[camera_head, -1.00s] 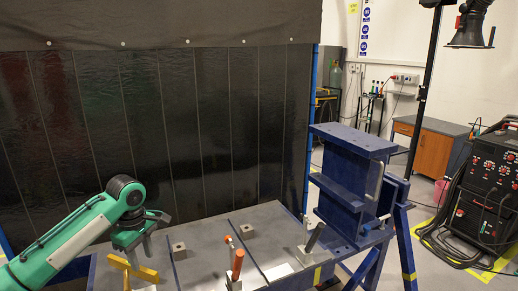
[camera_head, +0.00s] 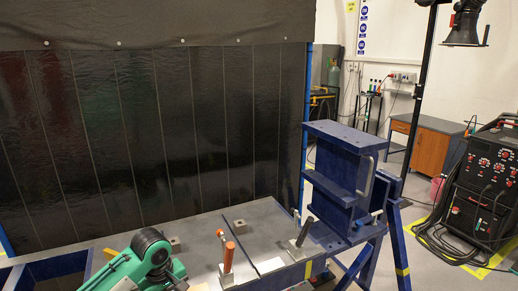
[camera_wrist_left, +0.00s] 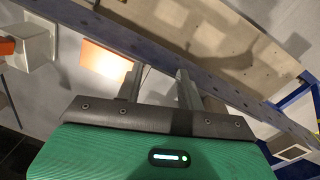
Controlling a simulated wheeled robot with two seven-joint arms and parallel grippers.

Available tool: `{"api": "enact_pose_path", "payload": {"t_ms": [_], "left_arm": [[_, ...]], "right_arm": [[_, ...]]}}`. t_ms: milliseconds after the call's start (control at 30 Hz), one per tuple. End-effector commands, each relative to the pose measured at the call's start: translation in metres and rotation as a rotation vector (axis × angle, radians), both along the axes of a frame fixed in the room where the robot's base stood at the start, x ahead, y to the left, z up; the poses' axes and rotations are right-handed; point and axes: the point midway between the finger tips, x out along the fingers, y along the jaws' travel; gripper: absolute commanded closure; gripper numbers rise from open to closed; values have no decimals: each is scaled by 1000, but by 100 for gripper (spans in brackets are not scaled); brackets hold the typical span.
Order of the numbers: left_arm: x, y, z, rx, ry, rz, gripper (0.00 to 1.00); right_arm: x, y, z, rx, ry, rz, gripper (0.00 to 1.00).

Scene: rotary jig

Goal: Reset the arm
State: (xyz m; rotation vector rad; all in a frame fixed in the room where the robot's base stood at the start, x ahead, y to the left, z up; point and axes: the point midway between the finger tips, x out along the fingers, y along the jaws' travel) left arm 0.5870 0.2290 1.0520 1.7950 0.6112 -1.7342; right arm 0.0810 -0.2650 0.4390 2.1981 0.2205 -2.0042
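My left gripper's fingers (camera_wrist_left: 160,85) show apart in the wrist view, with nothing held between them. In the head view my green left arm (camera_head: 150,262) is at the bottom left, low over the near side of the workbench (camera_head: 200,258); its fingertips are not visible there. A blue rotary jig frame (camera_head: 340,165) with a grey curved handle (camera_head: 368,178) stands at the bench's right end, apart from my gripper. A clamp with an orange handle (camera_head: 229,256) stands upright on the bench, right of my arm. My right gripper is not in view.
A dark-handled clamp (camera_head: 303,233) and small metal blocks (camera_head: 239,226) sit on the bench. A yellow piece (camera_head: 111,252) shows behind my arm. A black curtain (camera_head: 150,140) closes the back. A welding machine (camera_head: 485,185) stands at right. The floor between is mostly free.

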Motion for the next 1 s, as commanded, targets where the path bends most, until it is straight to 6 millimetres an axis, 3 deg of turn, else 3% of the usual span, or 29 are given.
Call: {"api": "enact_pose_path", "payload": {"t_ms": [33, 200, 500, 767, 1000], "left_arm": [[-14, -12, -16, -15, -4, -61, 62], [-50, -41, -49, -51, -60, -249, 62], [-120, -70, -89, -88, -180, -513, 62], [-183, -68, -107, -56, -274, -669, 62], [-240, -45, -112, 38, -311, -773, 62]], "right_arm": [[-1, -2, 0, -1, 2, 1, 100], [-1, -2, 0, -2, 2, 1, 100], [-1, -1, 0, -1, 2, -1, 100], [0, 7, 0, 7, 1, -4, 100], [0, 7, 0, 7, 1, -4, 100]]}}
